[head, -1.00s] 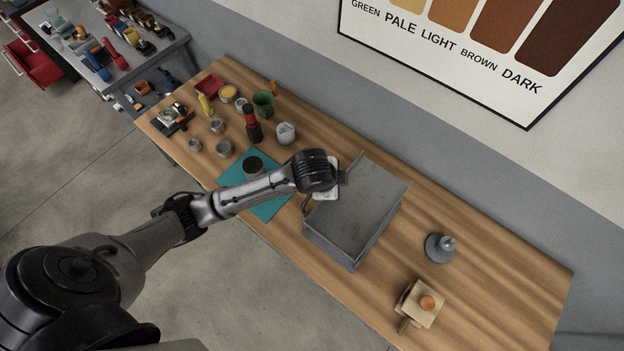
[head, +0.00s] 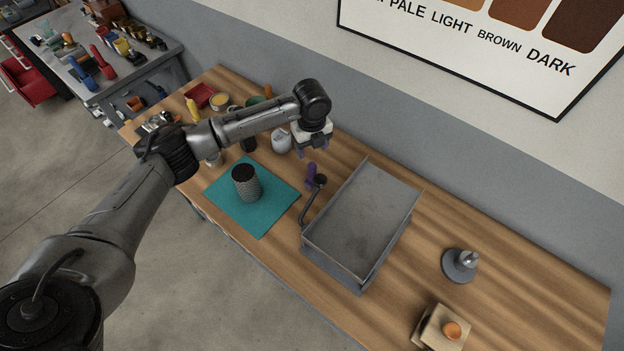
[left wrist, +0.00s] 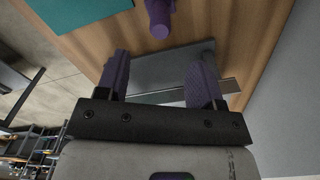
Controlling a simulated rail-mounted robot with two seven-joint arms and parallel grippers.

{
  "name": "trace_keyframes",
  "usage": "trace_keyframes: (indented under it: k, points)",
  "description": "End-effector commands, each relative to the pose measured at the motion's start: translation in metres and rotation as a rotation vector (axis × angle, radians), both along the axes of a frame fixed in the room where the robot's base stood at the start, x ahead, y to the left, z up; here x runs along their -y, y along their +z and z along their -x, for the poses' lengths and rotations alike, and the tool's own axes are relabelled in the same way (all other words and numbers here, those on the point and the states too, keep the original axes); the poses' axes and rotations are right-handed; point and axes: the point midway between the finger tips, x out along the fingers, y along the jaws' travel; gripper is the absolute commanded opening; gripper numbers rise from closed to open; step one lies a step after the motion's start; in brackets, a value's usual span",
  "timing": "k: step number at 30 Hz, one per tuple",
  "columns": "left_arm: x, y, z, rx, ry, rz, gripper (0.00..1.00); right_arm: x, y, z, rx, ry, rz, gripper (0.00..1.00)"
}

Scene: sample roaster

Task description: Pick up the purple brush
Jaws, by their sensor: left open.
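The brush lies beyond the fingertips and is not touched as far as I can tell. My right gripper is not in view.
The grey metal box (head: 360,215) with its crank (head: 310,205) is right of the brush. A dark textured cylinder (head: 246,184) stands on the teal mat (head: 265,217). A white canister (head: 281,141) is left of my gripper. A grey weight-like object (head: 459,265) sits farther right.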

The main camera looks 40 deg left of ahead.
Motion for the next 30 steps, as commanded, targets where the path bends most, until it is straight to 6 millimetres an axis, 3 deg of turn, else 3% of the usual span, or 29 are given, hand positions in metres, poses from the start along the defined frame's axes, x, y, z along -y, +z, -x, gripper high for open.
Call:
trace_keyframes:
  k: [3,9,19,30]
  points:
    - [0.001,-0.025,0.001,-0.003,0.0,0.0,0.61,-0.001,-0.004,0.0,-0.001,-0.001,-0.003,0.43]
    - [0.001,-0.053,0.0,-0.001,0.0,0.0,0.61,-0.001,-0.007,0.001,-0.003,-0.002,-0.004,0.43]
    - [0.001,-0.071,0.0,0.0,0.001,-0.001,0.61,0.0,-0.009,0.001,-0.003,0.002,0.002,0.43]
    - [0.001,-0.114,0.0,0.0,0.001,0.0,0.61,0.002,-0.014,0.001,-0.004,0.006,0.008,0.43]
